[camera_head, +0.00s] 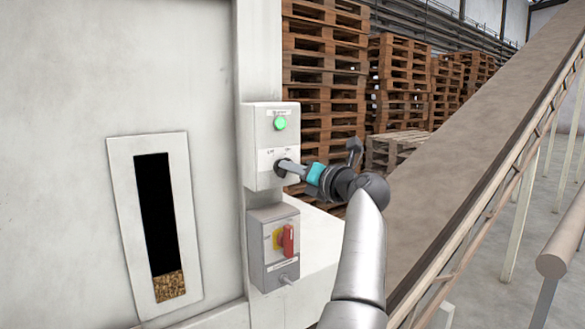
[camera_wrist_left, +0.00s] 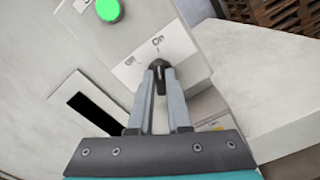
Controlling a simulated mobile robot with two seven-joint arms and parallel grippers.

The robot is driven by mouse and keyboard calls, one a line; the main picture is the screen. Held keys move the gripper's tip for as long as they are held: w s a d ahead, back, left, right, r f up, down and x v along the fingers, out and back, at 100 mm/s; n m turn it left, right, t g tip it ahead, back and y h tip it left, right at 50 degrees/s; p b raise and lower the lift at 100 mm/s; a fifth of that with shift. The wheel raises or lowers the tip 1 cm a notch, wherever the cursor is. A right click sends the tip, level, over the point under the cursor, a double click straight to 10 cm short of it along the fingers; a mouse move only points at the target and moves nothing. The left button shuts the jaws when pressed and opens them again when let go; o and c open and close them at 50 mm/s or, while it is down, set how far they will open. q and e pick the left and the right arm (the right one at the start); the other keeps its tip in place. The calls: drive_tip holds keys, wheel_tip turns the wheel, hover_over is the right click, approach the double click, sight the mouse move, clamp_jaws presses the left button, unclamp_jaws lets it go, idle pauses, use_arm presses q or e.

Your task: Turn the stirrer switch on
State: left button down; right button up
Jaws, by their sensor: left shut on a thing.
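The stirrer switch is a small dark knob (camera_wrist_left: 160,78) on a grey control box (camera_head: 257,147). In the left wrist view it has an "Off" label at its upper left and an "On" label just above it. My left gripper (camera_head: 284,166) is shut on the knob, with a finger on each side of it (camera_wrist_left: 160,73). The fingers hide much of the knob, so its exact pointer angle is hard to read. A bright green lamp (camera_head: 280,123) sits above the switch and also shows in the wrist view (camera_wrist_left: 108,10). My right gripper is not in view.
A lower box with a red handle (camera_head: 288,241) on yellow hangs under the control box. A sight window (camera_head: 168,285) with pellets at its bottom is on the pale machine wall to the left. Pallet stacks (camera_head: 400,80) and a sloping conveyor (camera_head: 480,150) stand to the right.

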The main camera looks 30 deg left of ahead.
use_arm(q)
drive_tip(key=c, duration=0.9)
unclamp_jaws()
drive_tip(key=shift+o, duration=0.2)
drive_tip(key=shift+d, duration=0.1)
drive_tip(key=b+v, duration=0.4)
drive_tip(key=v, duration=1.1)
drive_tip(key=shift+f, duration=0.1)
